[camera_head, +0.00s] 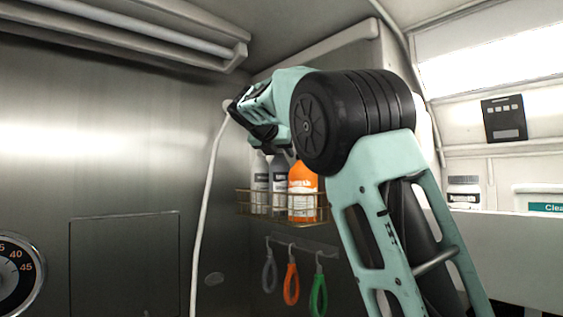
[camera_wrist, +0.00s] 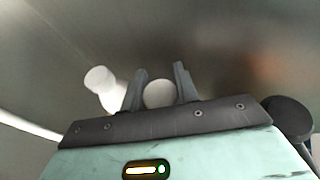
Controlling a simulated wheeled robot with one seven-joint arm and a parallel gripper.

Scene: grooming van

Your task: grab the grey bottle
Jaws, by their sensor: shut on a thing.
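The grey bottle (camera_head: 280,186) stands upright in the middle of a wire basket on the wall in the head view, its top hidden behind my arm. My gripper (camera_wrist: 160,80) is over the basket, pointing down. In the wrist view its two fingers are on either side of a round pale top (camera_wrist: 159,94), which I take to be the grey bottle's, and are shut on it. In the head view the fingertips are hard to make out.
The gold wire basket (camera_head: 243,208) also holds a white bottle (camera_head: 260,187) close on the left and an orange bottle (camera_head: 303,192) close on the right. Grey, orange (camera_head: 291,284) and green loops hang on hooks below. A pale hose (camera_head: 206,200) runs down the wall at left.

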